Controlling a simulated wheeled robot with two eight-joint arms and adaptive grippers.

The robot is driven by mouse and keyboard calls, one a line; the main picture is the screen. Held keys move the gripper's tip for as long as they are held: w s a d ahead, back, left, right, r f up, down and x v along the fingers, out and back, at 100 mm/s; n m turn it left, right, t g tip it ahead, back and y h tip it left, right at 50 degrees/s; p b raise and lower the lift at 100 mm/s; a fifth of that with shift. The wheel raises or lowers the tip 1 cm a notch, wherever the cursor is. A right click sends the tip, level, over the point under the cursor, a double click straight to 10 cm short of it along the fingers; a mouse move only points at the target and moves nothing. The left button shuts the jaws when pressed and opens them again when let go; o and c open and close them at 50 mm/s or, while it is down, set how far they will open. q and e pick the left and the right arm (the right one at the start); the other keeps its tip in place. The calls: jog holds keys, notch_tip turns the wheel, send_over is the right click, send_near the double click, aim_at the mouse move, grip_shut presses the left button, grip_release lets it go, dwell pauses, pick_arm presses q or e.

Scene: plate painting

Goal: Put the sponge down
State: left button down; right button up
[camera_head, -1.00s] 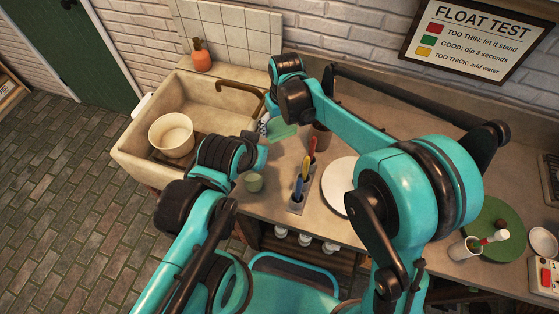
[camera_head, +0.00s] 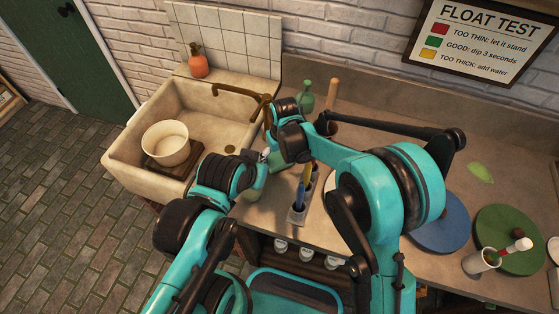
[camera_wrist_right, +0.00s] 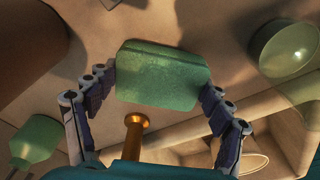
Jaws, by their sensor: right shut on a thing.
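The green sponge (camera_wrist_right: 162,76) is a pale green block held across between the two fingers of my right gripper (camera_wrist_right: 160,92) in the right wrist view. In the head view the right gripper (camera_head: 266,152) hangs over the counter just right of the sink, and a bit of the sponge (camera_head: 277,160) shows below my wrist. Whether the sponge touches the counter (camera_wrist_right: 205,25), I cannot tell. My left arm ends close by on the left (camera_head: 252,165); its fingers are hidden.
The sink (camera_head: 125,160) with a cream bowl (camera_head: 165,143) lies left. A green cup (camera_wrist_right: 288,48) and a green bottle (camera_wrist_right: 38,140) stand near the sponge. A tool holder (camera_head: 297,215) with upright tools is to the right. The brass tap (camera_wrist_right: 137,125) is close to the gripper.

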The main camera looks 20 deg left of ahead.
aim_at(282, 161)
jog(key=shift+f, duration=0.55)
jog(key=shift+f, duration=0.15)
jog(key=o, duration=1.3)
jog(key=shift+r, duration=0.2)
notch_tip(282, 161, up, 12)
jog(key=s+d+p, duration=0.1)
jog(key=p, duration=0.2)
jog(key=shift+p, duration=0.3)
